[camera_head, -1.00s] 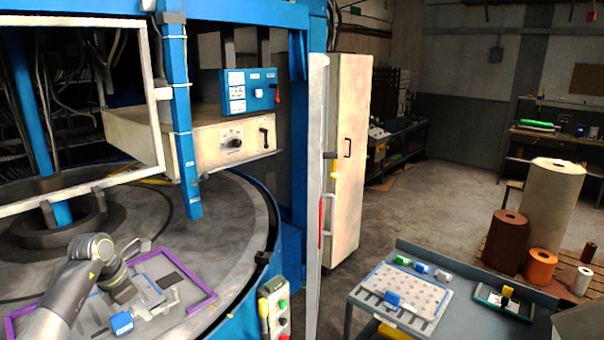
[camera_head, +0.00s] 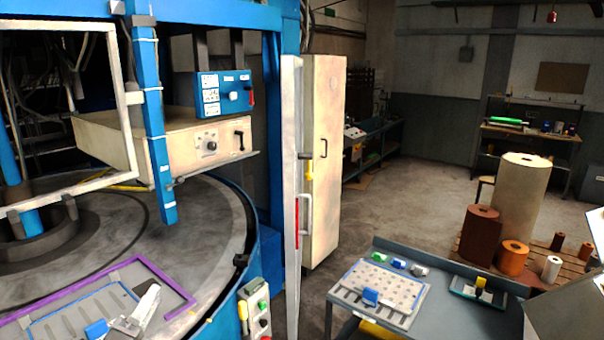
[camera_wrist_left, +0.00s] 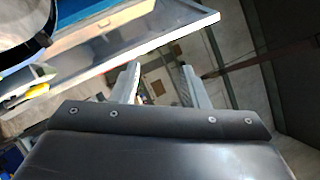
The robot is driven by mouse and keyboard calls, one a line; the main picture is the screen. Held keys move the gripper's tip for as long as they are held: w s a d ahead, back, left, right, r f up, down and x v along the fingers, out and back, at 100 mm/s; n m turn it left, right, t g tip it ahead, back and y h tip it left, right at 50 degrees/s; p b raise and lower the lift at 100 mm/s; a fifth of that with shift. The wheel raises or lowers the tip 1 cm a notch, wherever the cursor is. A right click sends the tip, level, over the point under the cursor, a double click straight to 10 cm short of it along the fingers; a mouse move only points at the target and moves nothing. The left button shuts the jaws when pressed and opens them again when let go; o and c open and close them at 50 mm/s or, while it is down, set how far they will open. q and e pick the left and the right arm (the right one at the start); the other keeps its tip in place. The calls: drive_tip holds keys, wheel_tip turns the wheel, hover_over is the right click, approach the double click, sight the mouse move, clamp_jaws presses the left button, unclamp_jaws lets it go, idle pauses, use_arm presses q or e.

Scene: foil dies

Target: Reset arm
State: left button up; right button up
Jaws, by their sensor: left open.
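The room's floor and wall show beyond the fingers. My right gripper is not seen.
A purple frame (camera_head: 165,268) and a blue-edged plate (camera_head: 62,323) lie on the round table (camera_head: 215,215). A cart (camera_head: 475,320) at the lower right carries a perforated board (camera_head: 405,290) and a small tray (camera_head: 462,290). Rolls (camera_head: 520,190) stand on a pallet behind. Open floor (camera_head: 430,200) lies beyond the cart.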

use_arm(q)
drive_tip(key=s+a+f+n+g+y, duration=0.4)
drive_tip(key=s+f+n+y, duration=0.25)
drive_tip(key=n, duration=0.35)
drive_tip(key=s+a+f+n+g+y, duration=0.5)
drive_tip(key=s+n, duration=0.3)
drive_tip(key=n, duration=0.3)
drive_tip(key=s+d+f+n+g+h, duration=0.25)
drive_tip(key=s+d+f+g, duration=0.2)
drive_tip(key=s, duration=0.55)
drive_tip(key=s+d+f+n+g+h, duration=0.2)
drive_tip(key=s+d+f+n+g, duration=0.15)
drive_tip(key=s+f, duration=0.4)
wheel_tip(320, 180, down, 31)
drive_tip(key=s+a+g+b, duration=0.1)
drive_tip(key=s+g+b, duration=0.1)
drive_tip(key=b, duration=0.6)
drive_tip(key=s+f+b, duration=0.3)
drive_tip(key=s+f, duration=0.4)
drive_tip(key=f, duration=0.4)
drive_tip(key=s+d+f+b, duration=0.1)
drive_tip(key=s+f+b, duration=0.2)
drive_tip(key=s+f, duration=0.4)
wheel_tip(320, 180, down, 4)
drive_tip(key=shift+s+d+f+m+g+h, duration=0.1)
drive_tip(key=shift+s+d+m+g+h, duration=0.05)
drive_tip(key=shift+s+m+g+h, duration=0.25)
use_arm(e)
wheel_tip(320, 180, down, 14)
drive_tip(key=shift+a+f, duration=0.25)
